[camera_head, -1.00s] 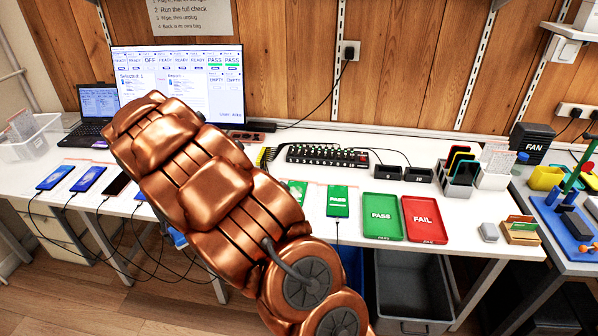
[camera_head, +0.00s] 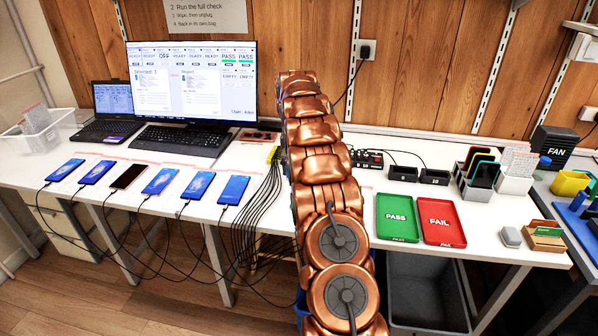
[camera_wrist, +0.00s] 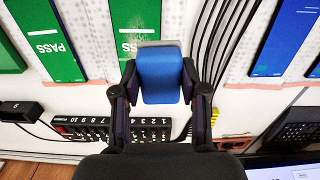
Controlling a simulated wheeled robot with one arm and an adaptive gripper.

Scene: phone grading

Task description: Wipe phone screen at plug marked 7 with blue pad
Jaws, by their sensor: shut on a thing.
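My gripper (camera_wrist: 160,95) is shut on the blue pad (camera_wrist: 160,72), seen between its fingers in the wrist view. The pad overlaps the lower end of a green phone screen (camera_wrist: 134,14) marked PASS, with pale specks on it. I cannot tell whether pad and screen touch. Another green PASS phone (camera_wrist: 50,42) lies to its left. The numbered plug strip (camera_wrist: 118,121) lies below them, partly behind the gripper. I cannot tell by sight which phone belongs to plug 7. In the head view my arm hides the gripper, pad and green phones.
Several phones lie in a row at the left, including a blue-screened one (camera_head: 233,190). Black cables (camera_wrist: 222,40) run close beside the pad. The green PASS tray (camera_head: 397,218) and red FAIL tray (camera_head: 441,221) lie right of my arm. A monitor (camera_head: 190,85) stands behind.

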